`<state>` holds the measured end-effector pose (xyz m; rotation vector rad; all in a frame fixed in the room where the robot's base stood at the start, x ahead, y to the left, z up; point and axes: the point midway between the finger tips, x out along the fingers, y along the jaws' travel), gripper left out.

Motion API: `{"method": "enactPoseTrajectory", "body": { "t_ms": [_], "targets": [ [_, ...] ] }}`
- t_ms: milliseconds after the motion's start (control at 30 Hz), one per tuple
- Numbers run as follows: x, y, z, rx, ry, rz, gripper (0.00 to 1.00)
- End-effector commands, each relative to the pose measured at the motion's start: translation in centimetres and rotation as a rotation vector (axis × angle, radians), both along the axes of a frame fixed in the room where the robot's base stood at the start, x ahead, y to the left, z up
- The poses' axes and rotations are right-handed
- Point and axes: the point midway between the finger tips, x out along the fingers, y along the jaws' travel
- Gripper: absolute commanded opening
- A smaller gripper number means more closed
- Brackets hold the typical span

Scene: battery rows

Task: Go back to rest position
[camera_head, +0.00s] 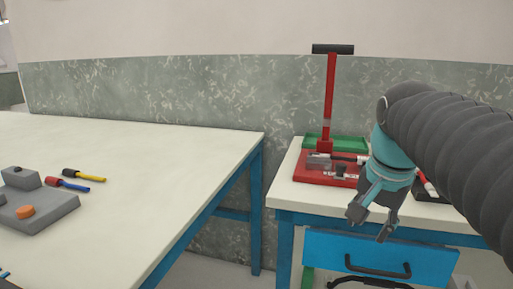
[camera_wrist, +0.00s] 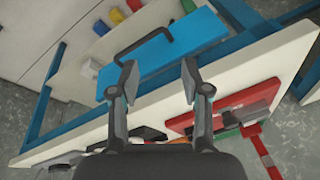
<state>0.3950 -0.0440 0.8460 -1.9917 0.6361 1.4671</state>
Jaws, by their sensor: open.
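My gripper (camera_head: 371,226) hangs in front of the small right-hand table (camera_head: 285,195) in the head view, its fingers pointing down and toward the left. In the wrist view my gripper (camera_wrist: 158,82) has its two fingers spread apart with nothing between them. Beyond the fingertips are the blue drawer front (camera_wrist: 190,45) and its black handle. The blue drawer (camera_head: 325,250) also shows in the head view, below and behind the gripper. My arm hides part of the right-hand table and what lies on it.
A red tool base (camera_head: 310,176) with a tall lever and a green tray (camera_head: 350,142) stand on the right-hand table. The large left table (camera_head: 150,160) holds a grey fixture (camera_head: 45,208) and yellow and red-blue screwdrivers (camera_head: 83,175). A gap separates the tables.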

Motion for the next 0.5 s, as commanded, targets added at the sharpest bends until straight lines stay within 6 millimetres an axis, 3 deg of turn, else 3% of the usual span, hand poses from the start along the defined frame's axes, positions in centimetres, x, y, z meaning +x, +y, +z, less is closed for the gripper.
{"method": "enactPoseTrajectory", "body": {
  "t_ms": [33, 300, 500],
  "targets": [
    [-1.4, 0.7, -1.4, -0.022, -0.019, 0.078, 0.47],
    [-7.2, 3.4, -9.3, -0.165, -0.126, 0.502, 0.47],
    [-9.5, 4.3, -13.3, -0.241, -0.172, 0.685, 0.47]
  ]
}}
